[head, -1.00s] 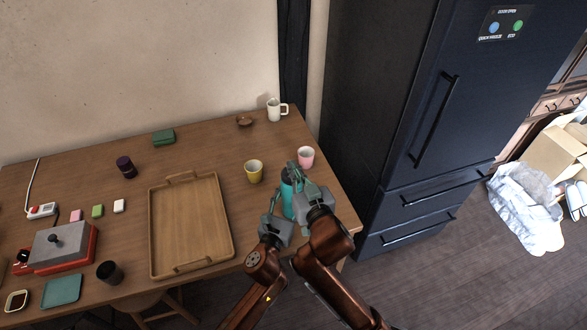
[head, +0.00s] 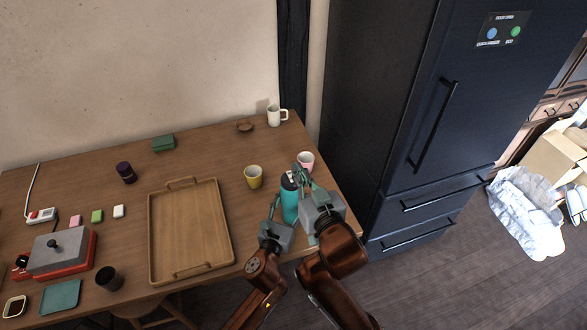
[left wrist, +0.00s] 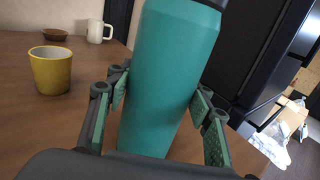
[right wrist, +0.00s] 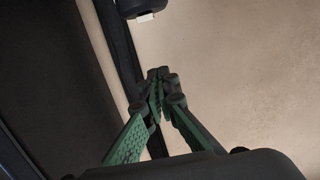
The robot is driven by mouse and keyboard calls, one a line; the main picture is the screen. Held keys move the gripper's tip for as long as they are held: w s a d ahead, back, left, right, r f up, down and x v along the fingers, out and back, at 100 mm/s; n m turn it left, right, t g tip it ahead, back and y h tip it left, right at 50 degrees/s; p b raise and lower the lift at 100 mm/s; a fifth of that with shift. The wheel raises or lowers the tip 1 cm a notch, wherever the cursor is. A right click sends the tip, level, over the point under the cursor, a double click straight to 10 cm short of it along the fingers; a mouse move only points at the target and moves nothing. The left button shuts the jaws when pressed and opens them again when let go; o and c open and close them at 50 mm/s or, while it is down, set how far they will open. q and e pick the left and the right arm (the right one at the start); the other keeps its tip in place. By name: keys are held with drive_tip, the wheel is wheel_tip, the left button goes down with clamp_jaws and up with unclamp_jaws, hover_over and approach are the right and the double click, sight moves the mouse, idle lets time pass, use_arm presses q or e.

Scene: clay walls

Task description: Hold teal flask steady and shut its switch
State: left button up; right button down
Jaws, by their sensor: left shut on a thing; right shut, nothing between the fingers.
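The teal flask (head: 289,204) stands upright near the table's right front edge, with a dark lid (head: 288,180). A small white part, apparently the switch (right wrist: 145,17), shows on the dark lid in the right wrist view. Whether it is open or shut is unclear. My left gripper (left wrist: 160,88) is shut on the flask's teal body, one finger on each side. My right gripper (head: 301,172) is shut and empty, its tips just right of the lid in the head view; in the right wrist view they are apart from the white part.
A pink cup (head: 306,160) stands just behind my right gripper. A yellow cup (head: 253,176) is left of the flask, and a white mug (head: 275,115) is at the back. A wooden tray (head: 153,230) lies further left. A dark fridge (head: 375,110) bounds the right side.

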drive_tip(key=shift+r+v, duration=0.25)
drive_tip(key=shift+v, duration=0.9)
drive_tip(key=shift+r+v, duration=0.25)
drive_tip(key=shift+v, duration=0.9)
use_arm(q)
drive_tip(key=o, duration=1.6)
drive_tip(key=shift+o, duration=0.2)
